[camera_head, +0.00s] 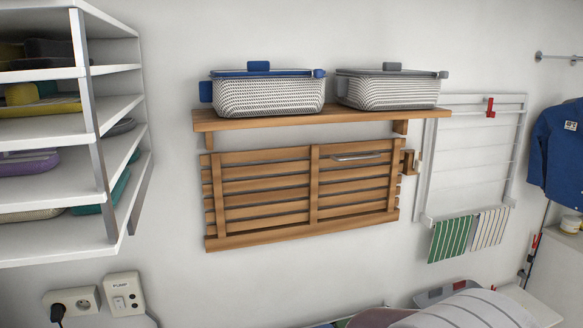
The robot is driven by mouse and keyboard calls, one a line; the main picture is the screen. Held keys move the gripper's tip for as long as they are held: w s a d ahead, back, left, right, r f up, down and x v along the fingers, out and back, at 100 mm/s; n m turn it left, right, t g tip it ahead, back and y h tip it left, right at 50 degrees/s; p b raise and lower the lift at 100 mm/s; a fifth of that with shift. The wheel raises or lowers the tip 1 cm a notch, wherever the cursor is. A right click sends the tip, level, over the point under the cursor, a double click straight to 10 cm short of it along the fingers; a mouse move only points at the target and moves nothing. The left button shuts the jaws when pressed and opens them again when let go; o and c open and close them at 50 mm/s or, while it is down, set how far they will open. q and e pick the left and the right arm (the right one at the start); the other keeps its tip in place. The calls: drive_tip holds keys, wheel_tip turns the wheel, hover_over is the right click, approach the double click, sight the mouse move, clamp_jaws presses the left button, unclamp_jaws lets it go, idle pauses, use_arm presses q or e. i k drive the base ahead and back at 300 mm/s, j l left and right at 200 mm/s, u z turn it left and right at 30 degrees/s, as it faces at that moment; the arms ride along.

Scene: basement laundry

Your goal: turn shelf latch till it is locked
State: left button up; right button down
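A wooden wall shelf (320,118) is mounted on the white wall in the middle of the view. A slatted wooden panel (313,194) lies flat or nearly flat against the wall below it. A small wooden latch-like piece (410,163) sits at the panel's upper right edge, beside the right bracket (400,127). I cannot tell from here whether it is locked. A thin metallic bar (357,157) lies on the panel's upper right slats. Neither of my grippers is in view.
Two lidded baskets, one blue-trimmed (267,96) and one grey-trimmed (391,90), stand on the shelf. A white rack (470,150) with a red clip (491,107) hangs close to the right. White shelving (80,225) is at left. Striped fabric (470,312) lies below.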

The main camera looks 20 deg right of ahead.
sight(417, 164)
drive_tip(key=z, duration=1.55)
